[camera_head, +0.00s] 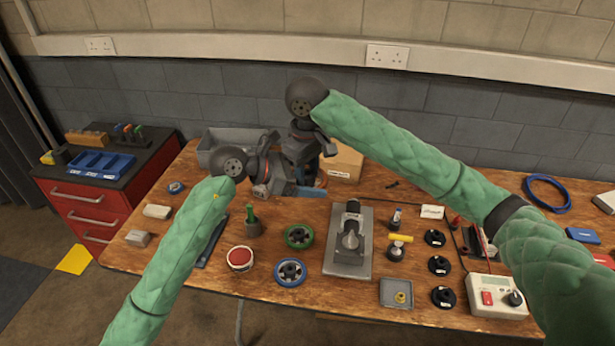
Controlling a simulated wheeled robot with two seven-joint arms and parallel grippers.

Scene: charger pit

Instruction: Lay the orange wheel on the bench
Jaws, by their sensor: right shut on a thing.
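My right gripper (312,176) is over the back middle of the bench (205,285), mostly hidden by its own dark wrist. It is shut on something. A small orange patch, apparently the orange wheel (319,182), shows at its fingers; the rest of the wheel is hidden. My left gripper (277,182) is just left of it, close beside it, and its fingers are too hidden and dark to tell open from shut. I cannot tell whether the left gripper touches the wheel.
A green wheel (299,236), a blue wheel (290,272) and a red-topped round part (240,258) lie in front of the grippers. A metal fixture (350,240) stands right of them. A grey bin (217,145) and cardboard box (345,163) stand behind. Bare wood shows at front left.

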